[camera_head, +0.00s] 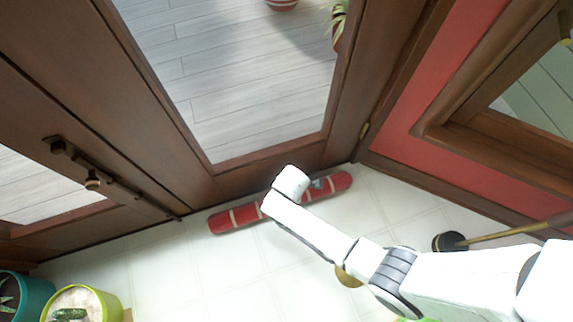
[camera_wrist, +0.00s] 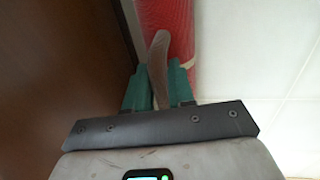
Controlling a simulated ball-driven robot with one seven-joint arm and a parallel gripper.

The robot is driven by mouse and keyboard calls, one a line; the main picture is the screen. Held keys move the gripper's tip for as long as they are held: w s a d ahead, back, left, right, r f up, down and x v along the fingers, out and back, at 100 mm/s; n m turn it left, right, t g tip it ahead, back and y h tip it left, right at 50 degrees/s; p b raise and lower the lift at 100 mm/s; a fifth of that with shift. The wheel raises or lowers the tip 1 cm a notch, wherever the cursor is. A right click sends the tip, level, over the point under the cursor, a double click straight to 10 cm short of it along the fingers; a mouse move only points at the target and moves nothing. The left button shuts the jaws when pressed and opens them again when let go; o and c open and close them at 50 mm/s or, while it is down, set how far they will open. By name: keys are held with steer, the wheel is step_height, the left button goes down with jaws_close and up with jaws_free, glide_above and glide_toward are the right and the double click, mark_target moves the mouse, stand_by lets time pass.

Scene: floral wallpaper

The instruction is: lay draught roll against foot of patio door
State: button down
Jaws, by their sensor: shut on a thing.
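The draught roll (camera_head: 237,217) is a long red cylinder with pale bands. It lies lengthwise along the foot of the brown patio door (camera_head: 232,181). My white arm covers its middle in the head view. In the wrist view, the red roll (camera_wrist: 170,30) runs beside the dark door (camera_wrist: 60,60), with a narrow pale strip between them. My gripper (camera_wrist: 157,80) has green fingers shut on a grey-brown strap (camera_wrist: 158,55) at the roll. I cannot tell whether the roll bears fully on the floor or touches the door.
Pale floor tiles (camera_head: 180,270) are clear in front of the door. A teal pot (camera_head: 30,295) and a lime pot (camera_head: 108,292) stand at lower left. A dark round-headed tool with a long handle (camera_head: 490,235) lies at right, near the red wall (camera_head: 400,115).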

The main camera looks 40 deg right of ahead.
steer(key=c, duration=1)
jaws_free()
steer(key=shift+o, duration=0.2)
step_height(320, 180, up, 12)
steer(key=s+p, duration=0.2)
steer(key=p, duration=0.5)
steer(key=shift+s+a, duration=0.15)
steer(key=shift+a, duration=0.2)
steer(key=s+d+r+m, duration=0.4)
steer(key=s+r+m, duration=0.3)
steer(key=r, duration=0.2)
steer(key=s+d+r+m+g, duration=0.1)
steer(key=s+d+r+m, duration=0.3)
steer(key=s+r+m, duration=0.3)
step_height(320, 180, up, 4)
steer(key=shift+s+d+f+m, duration=0.15)
steer(key=shift+d+f+m, duration=0.1)
steer(key=shift+m, duration=0.15)
